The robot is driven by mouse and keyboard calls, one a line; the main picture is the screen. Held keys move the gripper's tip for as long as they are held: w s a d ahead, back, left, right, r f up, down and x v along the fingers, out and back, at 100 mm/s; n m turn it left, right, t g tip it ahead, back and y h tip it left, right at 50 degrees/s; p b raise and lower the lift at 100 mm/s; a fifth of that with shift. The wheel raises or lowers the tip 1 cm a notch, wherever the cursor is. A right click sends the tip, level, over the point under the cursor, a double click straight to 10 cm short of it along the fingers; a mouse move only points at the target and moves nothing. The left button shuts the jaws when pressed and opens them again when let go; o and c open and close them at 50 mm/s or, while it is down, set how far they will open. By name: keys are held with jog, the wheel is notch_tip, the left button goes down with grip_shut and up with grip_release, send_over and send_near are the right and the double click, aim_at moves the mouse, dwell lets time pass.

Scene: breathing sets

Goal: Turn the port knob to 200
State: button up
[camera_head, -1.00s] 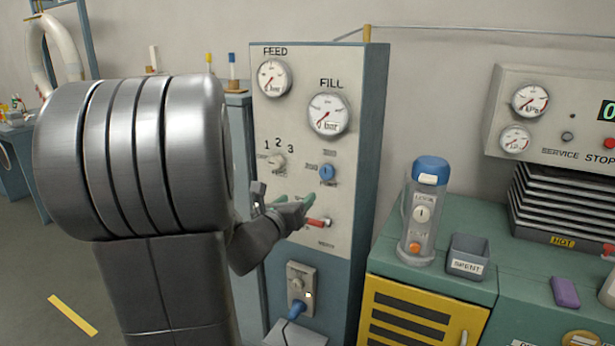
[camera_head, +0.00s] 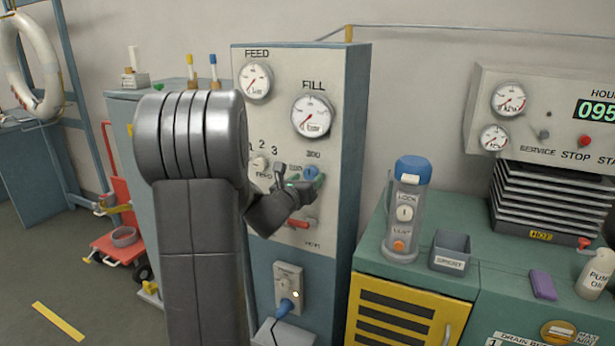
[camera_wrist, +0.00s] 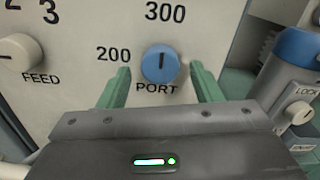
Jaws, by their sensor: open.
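The blue port knob (camera_wrist: 160,64) sits on the pale panel in the wrist view. Its dark pointer mark is upright, toward the 300 label (camera_wrist: 164,11). The 200 label (camera_wrist: 114,54) is to the knob's left. My gripper (camera_wrist: 162,82) is open, with one green finger on each side of the knob and gaps to both. I cannot tell how far the fingertips are from the panel. In the head view the knob (camera_head: 310,173) shows just beyond my gripper (camera_head: 304,183), which partly hides the panel there.
The feed knob (camera_wrist: 20,50) is left of the port knob. A red lever (camera_head: 297,224) is below on the panel, and the fill gauge (camera_head: 312,115) is above. A blue-capped canister (camera_head: 407,210) stands on the green counter to the right.

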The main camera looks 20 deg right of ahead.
jog(key=shift+w+d, duration=0.25)
jog(key=shift+d, duration=0.05)
jog(key=shift+c, duration=0.2)
jog(key=c, duration=1)
jog(key=shift+o, duration=0.3)
